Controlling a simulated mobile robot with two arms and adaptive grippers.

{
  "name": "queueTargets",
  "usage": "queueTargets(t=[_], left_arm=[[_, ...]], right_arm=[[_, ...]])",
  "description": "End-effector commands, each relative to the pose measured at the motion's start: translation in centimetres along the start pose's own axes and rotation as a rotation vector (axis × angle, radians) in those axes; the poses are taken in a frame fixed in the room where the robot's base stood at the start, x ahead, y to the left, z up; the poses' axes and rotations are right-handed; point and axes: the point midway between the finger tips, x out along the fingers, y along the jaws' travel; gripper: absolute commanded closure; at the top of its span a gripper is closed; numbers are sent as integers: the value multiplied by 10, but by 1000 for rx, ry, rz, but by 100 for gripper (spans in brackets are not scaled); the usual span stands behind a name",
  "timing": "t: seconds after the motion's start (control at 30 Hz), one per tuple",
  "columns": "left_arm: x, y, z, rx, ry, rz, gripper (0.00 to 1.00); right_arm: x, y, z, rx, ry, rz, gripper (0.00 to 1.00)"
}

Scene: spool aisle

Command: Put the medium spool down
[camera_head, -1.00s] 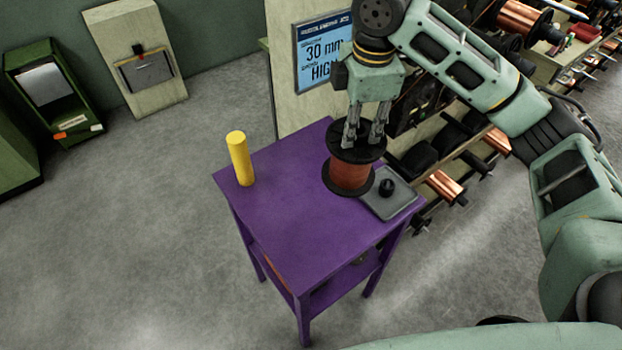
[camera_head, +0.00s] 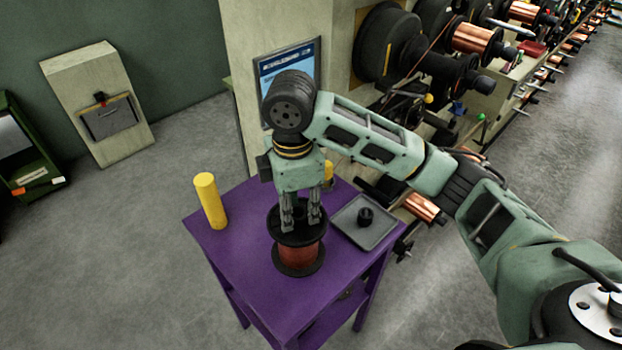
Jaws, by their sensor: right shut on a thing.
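The medium spool (camera_head: 299,254), with black flanges and copper-coloured wire, is upright at the purple table (camera_head: 235,260). My right gripper (camera_head: 301,224) comes down from above and is shut on the spool at its top flange. The gripper hides part of that flange. The lower flange looks on or very close to the tabletop; I cannot tell whether it touches. My left gripper is not in view.
A yellow cylinder (camera_head: 211,201) stands at the table's left. A grey tray (camera_head: 375,236) with a small black part (camera_head: 366,216) lies right of the spool. Another yellow item (camera_head: 328,171) shows behind my gripper. A machine row with large spools (camera_head: 386,44) is behind. The table's front left is clear.

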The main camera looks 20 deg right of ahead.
Motion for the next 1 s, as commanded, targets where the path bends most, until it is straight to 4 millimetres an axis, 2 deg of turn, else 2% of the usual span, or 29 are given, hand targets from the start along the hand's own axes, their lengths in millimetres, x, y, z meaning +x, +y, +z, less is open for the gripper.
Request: queueTargets(t=[0.1, 0.23, 0.37, 0.67, 0.93, 0.97, 1.0], left_arm=[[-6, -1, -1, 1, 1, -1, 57], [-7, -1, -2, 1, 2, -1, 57], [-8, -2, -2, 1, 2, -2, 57], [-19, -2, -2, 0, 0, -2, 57], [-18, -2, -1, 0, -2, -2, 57], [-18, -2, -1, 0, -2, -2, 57], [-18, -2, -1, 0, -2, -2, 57]], right_arm=[[7, -9, -15, -3, 4, 3, 100], [13, -13, -23, 0, 3, 5, 100], [18, -15, -25, 1, 2, 3, 100], [51, -15, -25, 2, 1, 3, 100], [56, -15, -25, 1, 2, 4, 100], [58, -16, -24, 1, -1, -1, 68], [58, -16, -24, 1, -1, -1, 65]])
